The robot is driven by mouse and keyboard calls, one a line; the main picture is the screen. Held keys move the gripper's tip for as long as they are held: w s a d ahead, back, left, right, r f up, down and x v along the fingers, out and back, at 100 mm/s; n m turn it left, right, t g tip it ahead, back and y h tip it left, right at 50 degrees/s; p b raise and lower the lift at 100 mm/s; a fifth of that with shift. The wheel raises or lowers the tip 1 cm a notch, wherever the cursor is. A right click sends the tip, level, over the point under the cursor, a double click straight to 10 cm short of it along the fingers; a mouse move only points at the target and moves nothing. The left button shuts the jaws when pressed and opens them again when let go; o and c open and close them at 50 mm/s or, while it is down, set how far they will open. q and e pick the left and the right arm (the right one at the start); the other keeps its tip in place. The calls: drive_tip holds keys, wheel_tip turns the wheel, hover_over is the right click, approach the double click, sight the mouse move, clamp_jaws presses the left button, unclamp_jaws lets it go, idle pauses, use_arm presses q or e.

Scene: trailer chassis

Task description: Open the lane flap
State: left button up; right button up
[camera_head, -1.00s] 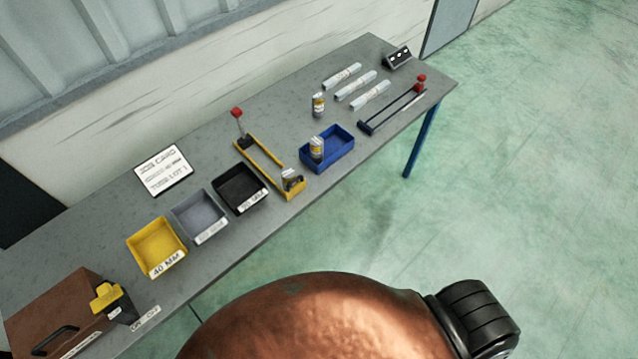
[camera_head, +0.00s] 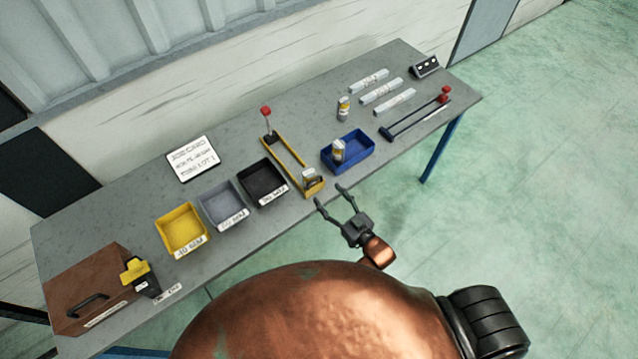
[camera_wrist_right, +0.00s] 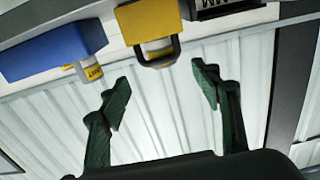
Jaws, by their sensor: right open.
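The yellow lane (camera_head: 287,156) runs across the bench, with a red-knobbed lever (camera_head: 266,115) at its far end and a can (camera_head: 309,177) at its near end. Its yellow near end (camera_head: 315,189) faces my right gripper (camera_head: 329,196). In the right wrist view, upside down, that yellow end (camera_wrist_right: 143,22) shows with a dark loop handle (camera_wrist_right: 176,50) and part of a can behind it. I cannot tell which part is the flap. My right gripper is open and empty, just off the bench's front edge, its fingers (camera_wrist_right: 161,88) apart from the handle. My left gripper is out of view.
Black (camera_head: 262,181), grey (camera_head: 222,206) and yellow (camera_head: 180,230) trays stand left of the lane. A blue bin (camera_head: 362,158) with a can is close on the right. Beyond are another can (camera_head: 343,109), white tubes and a dark rail (camera_head: 412,121). A brown case (camera_head: 92,287) sits far left.

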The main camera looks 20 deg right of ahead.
sight(321, 187)
drive_tip(key=x, duration=0.5)
drive_tip(key=shift+w+a+p, duration=0.1)
drive_tip(key=shift+w+p, duration=0.05)
drive_tip(key=shift+p, duration=0.15)
drive_tip(key=shift+w+a+f, duration=0.1)
drive_tip(key=shift+w+a, duration=0.05)
drive_tip(key=shift+w, duration=0.35)
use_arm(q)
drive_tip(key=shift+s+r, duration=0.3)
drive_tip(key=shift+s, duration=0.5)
use_arm(e)
drive_tip(key=shift+c, duration=0.7)
drive_tip(key=c, duration=1.3)
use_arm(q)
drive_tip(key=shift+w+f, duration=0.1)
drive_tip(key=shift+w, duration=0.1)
use_arm(e)
drive_tip(key=shift+o, duration=0.2)
